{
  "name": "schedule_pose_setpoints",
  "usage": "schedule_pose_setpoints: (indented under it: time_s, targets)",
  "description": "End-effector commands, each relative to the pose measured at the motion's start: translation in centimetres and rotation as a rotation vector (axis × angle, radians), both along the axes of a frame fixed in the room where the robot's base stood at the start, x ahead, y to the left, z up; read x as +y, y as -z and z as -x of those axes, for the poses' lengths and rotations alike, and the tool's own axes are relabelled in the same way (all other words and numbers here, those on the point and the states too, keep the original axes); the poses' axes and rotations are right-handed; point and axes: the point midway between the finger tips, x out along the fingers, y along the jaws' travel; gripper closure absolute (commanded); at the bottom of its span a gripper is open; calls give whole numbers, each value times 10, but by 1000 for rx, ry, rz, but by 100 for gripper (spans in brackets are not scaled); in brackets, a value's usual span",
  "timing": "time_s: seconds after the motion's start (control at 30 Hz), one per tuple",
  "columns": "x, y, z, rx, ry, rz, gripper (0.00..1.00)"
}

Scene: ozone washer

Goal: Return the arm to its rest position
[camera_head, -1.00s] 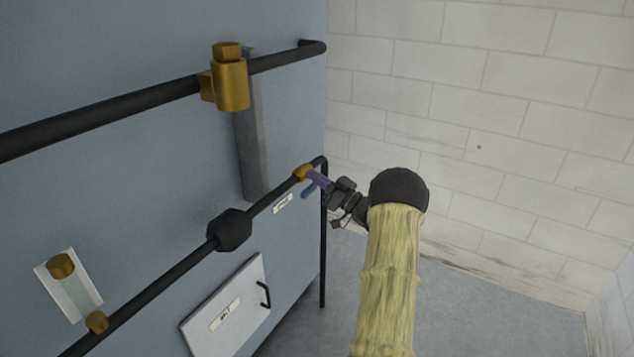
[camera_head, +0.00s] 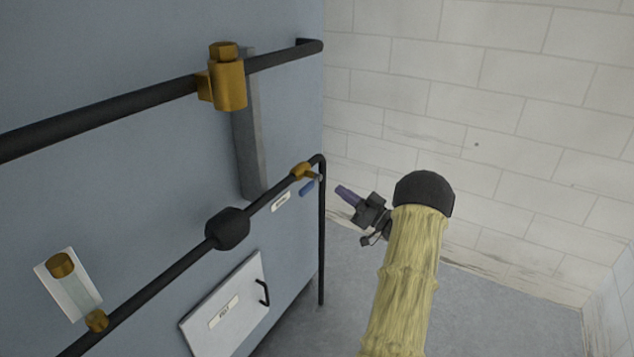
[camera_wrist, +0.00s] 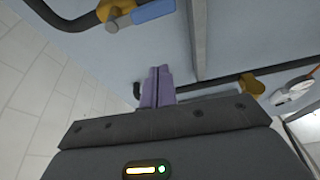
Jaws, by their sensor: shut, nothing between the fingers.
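My gripper (camera_head: 345,194) is at the end of my arm, which wears a yellowish sleeve, in the middle right of the head view. Its purple fingers are together with nothing between them. In the wrist view the same fingers (camera_wrist: 158,87) point away from the camera toward the blue-grey panel. The fingers are in free air, a short way right of the brass valve (camera_head: 303,170) with a blue handle (camera_head: 307,188) on the lower pipe. That valve also shows at the top of the wrist view (camera_wrist: 117,13), apart from the fingers.
The blue-grey cabinet (camera_head: 150,180) carries an upper black pipe (camera_head: 110,110) with a brass fitting (camera_head: 228,82), and a lower black pipe (camera_head: 165,280). A small hatch (camera_head: 225,305) sits below. A white block wall (camera_head: 540,130) stands behind. Floor (camera_head: 490,310) right of my arm is clear.

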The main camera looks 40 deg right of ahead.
Motion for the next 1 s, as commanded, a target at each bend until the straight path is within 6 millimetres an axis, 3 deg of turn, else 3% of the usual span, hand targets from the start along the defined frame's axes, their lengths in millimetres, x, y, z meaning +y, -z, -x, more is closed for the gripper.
schedule_pose_setpoints:
  time_s: [0.23,0.37,0.6,0.7,0.87,1.0]
  targets:
    - [3,-1,-3,2,0,2,100]
    - [13,-5,-18,36,33,21,100]
    - [58,-15,-72,220,199,102,100]
    - [78,-15,-84,313,264,133,100]
    - [114,-12,-91,470,349,178,100]
    - [152,-4,-82,631,405,216,100]
